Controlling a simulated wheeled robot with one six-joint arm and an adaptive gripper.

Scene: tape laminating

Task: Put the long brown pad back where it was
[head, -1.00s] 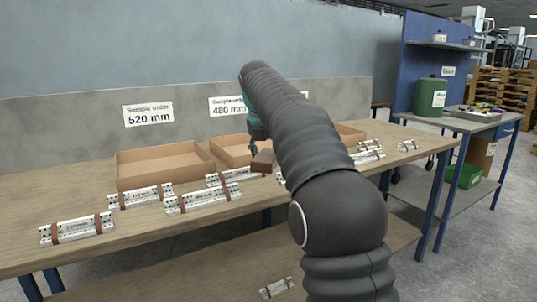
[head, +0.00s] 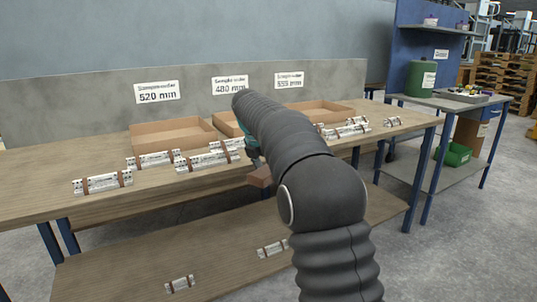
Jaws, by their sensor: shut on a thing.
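My gripper (head: 254,162) is in the head view, mostly hidden behind my own dark arm. It is shut on a brown pad (head: 259,177), which it holds near the front edge of the workbench (head: 60,190). Only the left end of the pad shows; my arm hides the rest, so I cannot tell its full length or whether it touches anything. Several white printed bundles with brown bands lie on the bench, among them one at the front left (head: 103,183) and one near the gripper (head: 207,160).
Open cardboard boxes stand at the back, one below the 520 mm sign (head: 158,92), its front wall showing (head: 172,143). Two more bundles lie on the lower shelf (head: 130,262). A side table (head: 440,101) with a green canister (head: 420,79) stands right. Grey floor is open at right.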

